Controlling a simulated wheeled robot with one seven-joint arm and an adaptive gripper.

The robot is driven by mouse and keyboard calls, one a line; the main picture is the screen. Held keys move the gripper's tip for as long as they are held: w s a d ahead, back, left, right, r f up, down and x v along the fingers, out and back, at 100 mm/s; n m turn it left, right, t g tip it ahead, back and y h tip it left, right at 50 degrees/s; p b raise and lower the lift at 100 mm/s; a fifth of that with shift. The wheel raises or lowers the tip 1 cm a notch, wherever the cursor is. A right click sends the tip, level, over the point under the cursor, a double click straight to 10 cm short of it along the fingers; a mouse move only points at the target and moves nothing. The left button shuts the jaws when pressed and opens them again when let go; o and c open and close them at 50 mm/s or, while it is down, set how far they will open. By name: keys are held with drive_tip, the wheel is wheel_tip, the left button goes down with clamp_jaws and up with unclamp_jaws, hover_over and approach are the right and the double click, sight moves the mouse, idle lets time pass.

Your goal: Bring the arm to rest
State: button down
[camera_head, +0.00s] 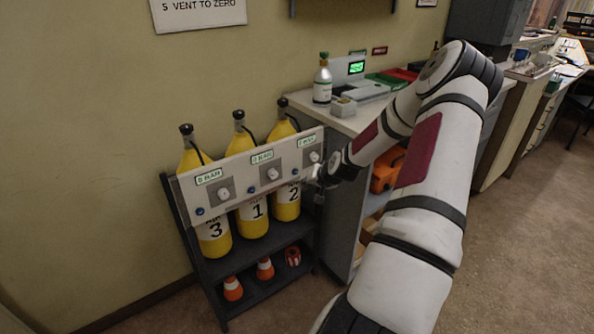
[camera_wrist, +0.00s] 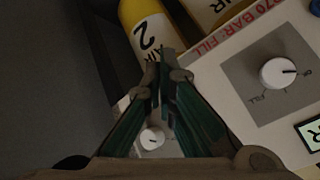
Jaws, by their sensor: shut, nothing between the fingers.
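My arm reaches from the lower right to the rack. My gripper (camera_head: 322,177) is at the right end of the grey control panel (camera_head: 240,172), close in front of it. In the wrist view its two green-sided fingers (camera_wrist: 162,62) come together at the tips with nothing between them. A white knob (camera_wrist: 278,73) on a grey plate marked FILL lies to the right of the fingers. Another round white knob (camera_wrist: 152,138) shows low between them. The yellow cylinder marked 2 (camera_wrist: 147,32) is beyond the fingertips. I cannot tell whether the gripper touches the panel.
Floor is open at right.

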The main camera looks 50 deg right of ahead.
drive_tip(key=shift+s+a, duration=0.2)
drive_tip(key=shift+s, duration=0.5)
drive_tip(key=s+a+r+n+g+p, duration=0.1)
drive_tip(key=a+r+n+g+p, duration=0.2)
drive_tip(key=a+r, duration=1)
drive_tip(key=s+a+r+n+g+p, duration=0.15)
drive_tip(key=a+r+n, duration=0.35)
drive_tip(key=a+r, duration=0.7)
drive_tip(key=s+a+r+n+y+p, duration=0.1)
drive_tip(key=s+a+r+p, duration=0.1)
drive_tip(key=s+a+r, duration=0.5)
drive_tip(key=s+a+r+n+y+p, duration=0.1)
drive_tip(key=s+a+r+n+p, duration=0.1)
drive_tip(key=s+a+r, duration=0.6)
drive_tip(key=s+a+p, duration=0.1)
drive_tip(key=s+a, duration=0.3)
drive_tip(key=s, duration=0.4)
drive_tip(key=shift+s+a+y, duration=0.25)
drive_tip(key=shift+s+y, duration=0.15)
